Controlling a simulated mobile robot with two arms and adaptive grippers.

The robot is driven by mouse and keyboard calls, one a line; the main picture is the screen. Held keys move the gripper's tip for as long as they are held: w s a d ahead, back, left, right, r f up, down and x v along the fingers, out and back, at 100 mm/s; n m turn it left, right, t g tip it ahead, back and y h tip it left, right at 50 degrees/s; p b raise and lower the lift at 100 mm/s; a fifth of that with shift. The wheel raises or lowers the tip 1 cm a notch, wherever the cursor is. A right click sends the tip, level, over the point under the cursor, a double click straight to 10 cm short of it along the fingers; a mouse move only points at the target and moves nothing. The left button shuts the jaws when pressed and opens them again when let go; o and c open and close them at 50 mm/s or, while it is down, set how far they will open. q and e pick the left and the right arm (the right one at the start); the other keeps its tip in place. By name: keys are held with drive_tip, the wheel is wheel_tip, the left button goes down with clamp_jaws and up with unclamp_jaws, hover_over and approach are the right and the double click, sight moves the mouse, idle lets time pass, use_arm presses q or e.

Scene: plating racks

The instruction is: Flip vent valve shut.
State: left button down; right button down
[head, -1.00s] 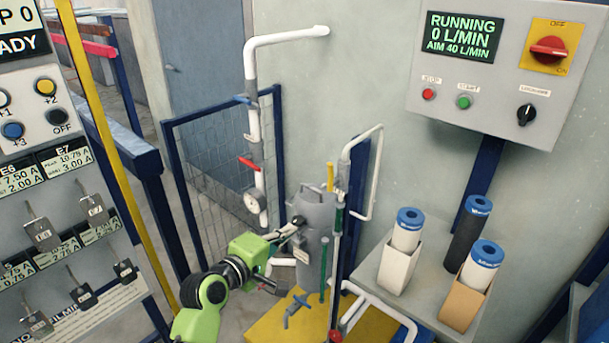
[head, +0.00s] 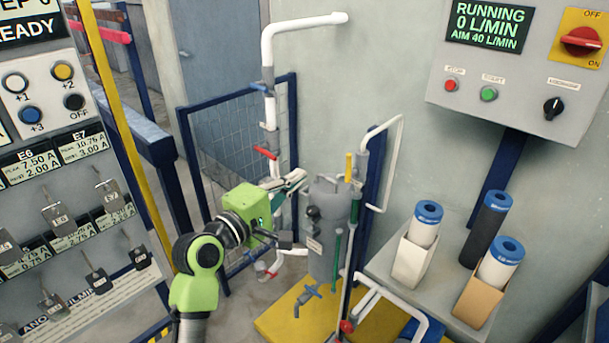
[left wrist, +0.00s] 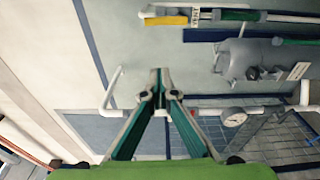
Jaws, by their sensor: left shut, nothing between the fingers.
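A grey filter vessel (head: 326,255) stands on a yellow base. In the left wrist view the yellow handle (left wrist: 166,20) lies near the top edge, apart from the fingers. My left gripper (head: 300,176) is at the left of the vessel's top, its fingers pointing right, a little short of the yellow handle. The left wrist view shows the fingertips (left wrist: 160,74) together and empty. My right gripper is not in view.
A green lever (head: 337,246) and blue tap (head: 313,290) sit lower. The control box (head: 520,70) reads 0 L/MIN. Cartridges stand on the right shelf.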

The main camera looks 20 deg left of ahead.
sight(348, 168)
use_arm(q)
drive_tip(key=w+d+p, duration=0.3)
drive_tip(key=w+d, duration=0.3)
drive_tip(key=w, duration=0.1)
drive_tip(key=shift+w, duration=0.4)
